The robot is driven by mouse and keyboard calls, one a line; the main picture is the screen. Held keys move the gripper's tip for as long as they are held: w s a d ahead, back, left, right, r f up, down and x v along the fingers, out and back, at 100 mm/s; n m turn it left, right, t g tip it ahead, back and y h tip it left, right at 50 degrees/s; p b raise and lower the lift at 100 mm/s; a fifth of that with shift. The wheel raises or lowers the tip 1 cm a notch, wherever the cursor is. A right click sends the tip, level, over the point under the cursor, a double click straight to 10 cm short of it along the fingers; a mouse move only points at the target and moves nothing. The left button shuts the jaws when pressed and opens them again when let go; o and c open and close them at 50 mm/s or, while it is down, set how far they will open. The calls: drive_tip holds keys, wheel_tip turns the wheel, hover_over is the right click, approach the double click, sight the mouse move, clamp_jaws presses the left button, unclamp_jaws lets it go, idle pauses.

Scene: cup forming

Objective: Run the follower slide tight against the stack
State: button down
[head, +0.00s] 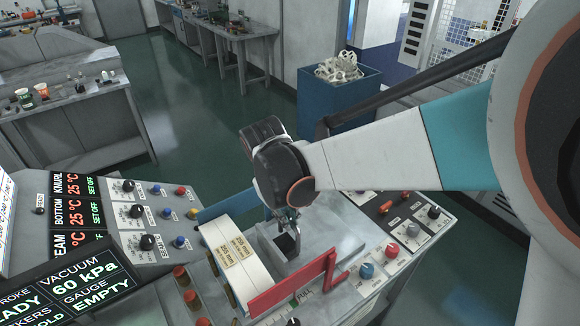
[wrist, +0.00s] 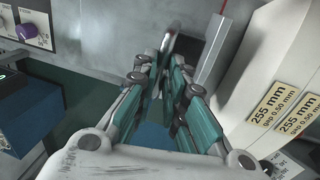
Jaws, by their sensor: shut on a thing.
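The stack (head: 236,268) is a white block of sheets with tan "255 mm" labels, lying in the machine's feed bed; in the wrist view the stack (wrist: 268,100) fills the right side. A grey metal follower slide (head: 268,249) with an upright frame is just right of the stack in the head view. My gripper (head: 287,218) points down over the slide. In the wrist view my gripper (wrist: 165,72) is shut on an upright metal bar (wrist: 170,40), apparently the slide's handle. The fingers partly hide the grip.
A red lever plate (head: 292,288) stands at the front of the bed. A blue plate (head: 226,207) stands behind the stack. Control knobs (head: 130,186) and a display (head: 75,290) reading "EMPTY" are at left. More knobs (head: 366,270) are at right.

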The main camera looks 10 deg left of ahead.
sight(270, 241)
drive_tip(key=s+a, duration=0.3)
drive_tip(key=s, duration=0.1)
drive_tip(key=shift+a, duration=0.3)
drive_tip(key=c, duration=1.7)
unclamp_jaws()
drive_tip(key=shift+o, duration=0.2)
